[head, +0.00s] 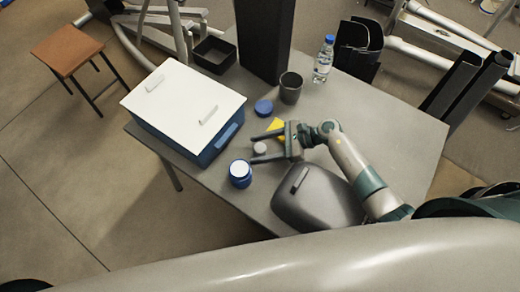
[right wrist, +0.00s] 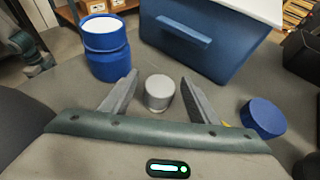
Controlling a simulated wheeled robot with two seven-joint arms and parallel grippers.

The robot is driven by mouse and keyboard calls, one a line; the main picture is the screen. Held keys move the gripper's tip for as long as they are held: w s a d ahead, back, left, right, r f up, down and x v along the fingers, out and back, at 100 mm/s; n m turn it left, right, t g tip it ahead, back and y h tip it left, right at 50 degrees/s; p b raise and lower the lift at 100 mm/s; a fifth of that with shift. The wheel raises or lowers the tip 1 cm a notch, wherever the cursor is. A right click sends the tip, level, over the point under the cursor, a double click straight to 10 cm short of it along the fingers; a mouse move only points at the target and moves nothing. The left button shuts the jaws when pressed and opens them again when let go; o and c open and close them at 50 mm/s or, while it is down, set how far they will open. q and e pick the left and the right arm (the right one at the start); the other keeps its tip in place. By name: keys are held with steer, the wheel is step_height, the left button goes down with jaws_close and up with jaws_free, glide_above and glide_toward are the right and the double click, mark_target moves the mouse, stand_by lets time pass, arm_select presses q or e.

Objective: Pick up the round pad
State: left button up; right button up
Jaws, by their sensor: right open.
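A small round grey piece (head: 260,149) with a flat top sits on the table; it also shows in the right wrist view (right wrist: 160,92). A low round blue piece (head: 263,107) lies farther back, and in the right wrist view (right wrist: 263,118) it is outside the fingers at the right. I cannot tell for sure which is the round pad. My right gripper (head: 253,149) is open, its fingers on both sides of the grey piece with gaps showing in the right wrist view (right wrist: 158,77). My left gripper is not in view.
A blue jar with a white top (head: 240,179) stands close to the near finger. A blue box with a white lid (head: 185,100) is at the left. A dark cup (head: 290,89), a bottle (head: 323,60), a yellow piece (head: 275,125) and a grey case (head: 318,200) are around the gripper.

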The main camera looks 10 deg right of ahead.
mark_target(260, 148)
steer(key=shift+c, duration=0.6)
steer(key=c, duration=1)
steer(key=shift+r, duration=0.1)
step_height(260, 148, up, 8)
steer(key=shift+r+b, duration=0.2)
steer(key=shift+b, duration=0.95)
steer(key=shift+r, duration=0.75)
